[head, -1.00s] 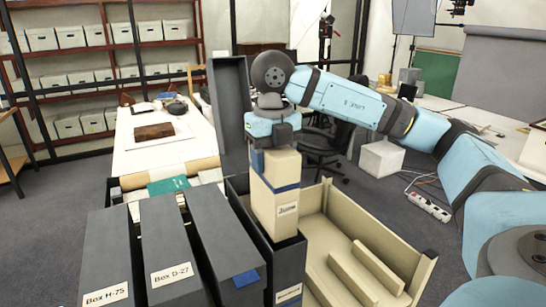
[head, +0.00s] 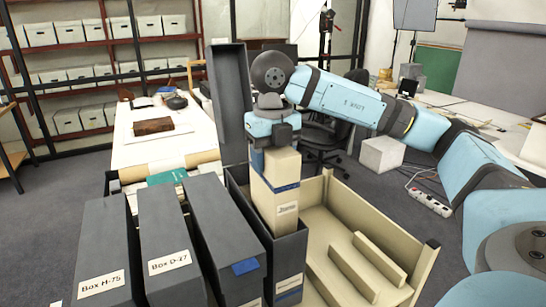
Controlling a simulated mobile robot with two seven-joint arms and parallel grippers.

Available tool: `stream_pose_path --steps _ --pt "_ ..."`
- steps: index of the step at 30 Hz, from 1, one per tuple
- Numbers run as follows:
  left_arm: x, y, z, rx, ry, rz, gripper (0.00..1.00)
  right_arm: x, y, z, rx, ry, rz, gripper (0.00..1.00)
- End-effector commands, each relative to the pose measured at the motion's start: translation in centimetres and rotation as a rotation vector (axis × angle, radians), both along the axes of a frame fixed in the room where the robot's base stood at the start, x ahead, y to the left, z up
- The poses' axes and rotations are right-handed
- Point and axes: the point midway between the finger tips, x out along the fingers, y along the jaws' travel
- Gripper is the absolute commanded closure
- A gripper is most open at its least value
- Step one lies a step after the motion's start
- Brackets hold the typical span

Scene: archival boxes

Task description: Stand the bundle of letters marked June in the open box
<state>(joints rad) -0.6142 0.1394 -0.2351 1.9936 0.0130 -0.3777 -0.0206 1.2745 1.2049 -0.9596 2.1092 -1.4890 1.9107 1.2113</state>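The June bundle (head: 275,190) is a tall cream block with a blue band and a label reading June. It stands upright, its lower part inside the open dark grey box (head: 291,258) and its upper part above the rim. The box's tall lid (head: 231,95) stands raised behind it. My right gripper (head: 273,148) is shut on the bundle's top from above, with a blue finger visible at its left side. The bundle's foot is hidden by the box's front wall, so I cannot tell whether it touches the bottom. My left gripper is out of view.
Closed grey boxes, including Box H-75 (head: 98,245) and Box D-27 (head: 168,230), and one with a blue tab (head: 222,240) stand left of the open box. A cream tray (head: 408,240) with low dividers lies to its right. A long white table (head: 150,160) is behind.

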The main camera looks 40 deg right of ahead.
Motion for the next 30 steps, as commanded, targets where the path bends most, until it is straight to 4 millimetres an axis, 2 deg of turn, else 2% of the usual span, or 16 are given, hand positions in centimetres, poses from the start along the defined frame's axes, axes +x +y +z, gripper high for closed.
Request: stream_pose_path --steps 8,30 --pt "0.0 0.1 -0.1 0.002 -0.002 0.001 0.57 0.0 0.0 0.0 0.001 -0.001 0.0 1.0" --pt "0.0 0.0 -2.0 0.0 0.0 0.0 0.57 0.0 0.0 -2.5 0.0 -0.001 0.0 1.0"
